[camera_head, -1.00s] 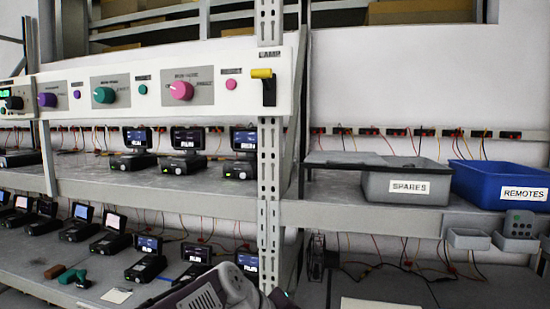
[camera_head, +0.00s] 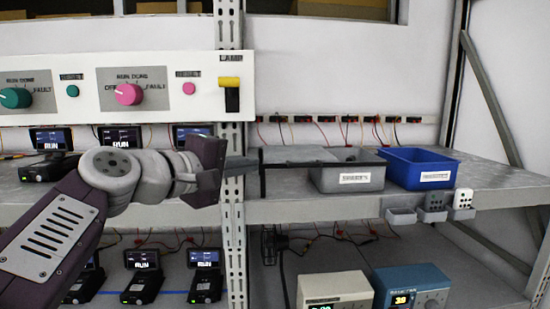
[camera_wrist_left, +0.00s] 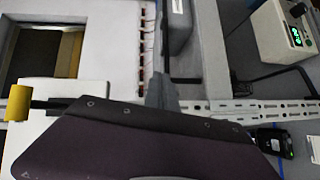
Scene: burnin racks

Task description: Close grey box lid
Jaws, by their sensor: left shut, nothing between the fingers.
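The grey box (camera_head: 362,181) with a SPARES label stands on the right shelf. Its flat grey lid (camera_head: 300,153) is open and reaches out to the left of the box. A thin dark bar (camera_head: 262,172) shows at the lid's left end. My left gripper (camera_head: 241,165) is shut and empty, just left of that bar and in front of the rack post. I cannot tell whether it touches the bar. In the left wrist view the gripper's fingers (camera_wrist_left: 161,92) point toward the dark bar (camera_wrist_left: 186,80), with the grey box (camera_wrist_left: 178,35) beyond. My right gripper is not in view.
A blue bin (camera_head: 418,170) stands right of the grey box. Small grey cups (camera_head: 401,215) hang on the shelf's front edge. The perforated post (camera_head: 231,190) is close to my left gripper. A control panel (camera_head: 130,88) hangs above the left shelf. Instruments (camera_head: 335,290) stand below.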

